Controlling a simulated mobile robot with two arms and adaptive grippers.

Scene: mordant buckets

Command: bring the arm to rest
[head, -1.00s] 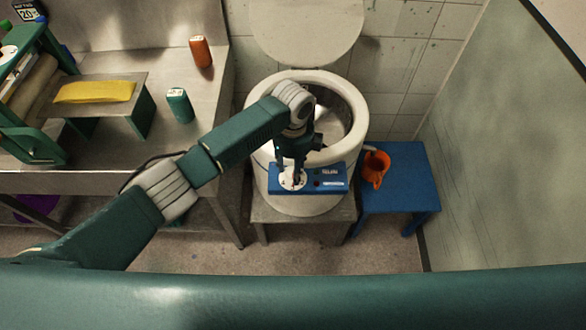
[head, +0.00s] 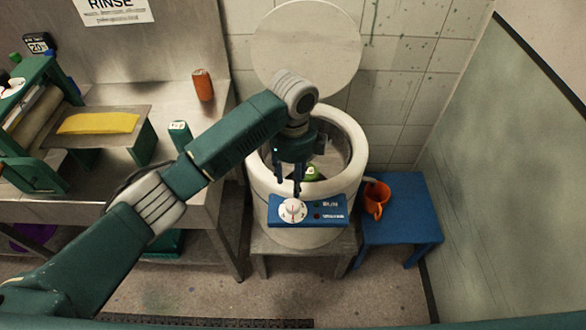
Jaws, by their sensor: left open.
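My left gripper (head: 288,186) is open and empty. It points down over the front of the white round tub (head: 352,140), just above and behind the white dial (head: 292,210) on the tub's blue control panel (head: 325,213). A gap shows between the fingertips and the dial, though the exact distance is hard to tell. My left arm reaches in from the lower left, past the steel counter's front edge. My right gripper is not in view.
The tub's round lid (head: 306,45) stands open behind it; a green item (head: 312,173) shows inside. An orange jug (head: 376,198) stands on a blue stool (head: 410,215) to the right.

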